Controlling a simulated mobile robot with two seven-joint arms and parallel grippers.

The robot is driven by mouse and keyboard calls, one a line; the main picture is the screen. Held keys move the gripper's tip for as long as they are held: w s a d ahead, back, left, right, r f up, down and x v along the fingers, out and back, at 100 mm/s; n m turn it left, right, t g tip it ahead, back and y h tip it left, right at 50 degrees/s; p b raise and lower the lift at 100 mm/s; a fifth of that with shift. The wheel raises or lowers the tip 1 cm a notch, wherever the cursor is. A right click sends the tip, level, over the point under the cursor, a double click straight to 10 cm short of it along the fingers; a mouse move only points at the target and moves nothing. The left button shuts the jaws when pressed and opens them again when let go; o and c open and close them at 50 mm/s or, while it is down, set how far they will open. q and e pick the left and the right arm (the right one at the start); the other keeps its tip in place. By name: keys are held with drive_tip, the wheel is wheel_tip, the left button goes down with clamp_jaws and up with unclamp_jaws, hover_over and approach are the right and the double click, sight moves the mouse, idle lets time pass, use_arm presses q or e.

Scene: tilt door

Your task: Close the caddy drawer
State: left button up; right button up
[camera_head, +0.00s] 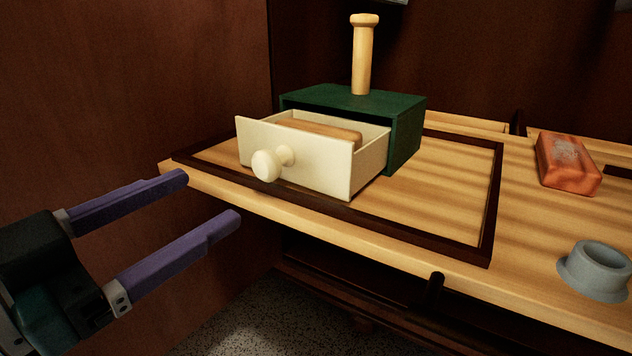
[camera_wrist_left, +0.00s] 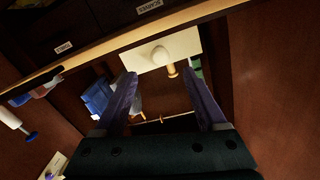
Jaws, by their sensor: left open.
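The caddy (camera_head: 405,125) is a dark green box on the wooden shelf, with an upright wooden post (camera_head: 362,55) on its top. Its cream drawer (camera_head: 320,168) is pulled well out toward me and holds a long wooden piece (camera_head: 318,131). A round cream knob (camera_head: 268,164) is on the drawer front. My left gripper (camera_head: 212,198) is open and empty, in front of the shelf edge and left of the knob, apart from it. In the left wrist view the drawer front (camera_wrist_left: 183,45) and knob (camera_wrist_left: 160,56) show beyond the open fingers. My right gripper is not in view.
An orange-red block (camera_head: 567,163) and a grey cup-like piece (camera_head: 595,270) are on the shelf at right. A dark frame strip (camera_head: 493,205) surrounds the caddy's area. A dark wooden wall (camera_head: 130,80) stands at left. Open space lies in front of the shelf.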

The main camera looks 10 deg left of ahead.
sight(260, 168)
use_arm(q)
drive_tip(key=b+x, duration=0.3)
drive_tip(key=x, duration=0.5)
drive_tip(key=shift+w+d+b, duration=0.35)
drive_tip(key=shift+w+b, duration=0.05)
drive_tip(key=shift+w, duration=0.25)
drive_tip(key=shift+c, duration=0.2)
clamp_jaws()
idle(0.5)
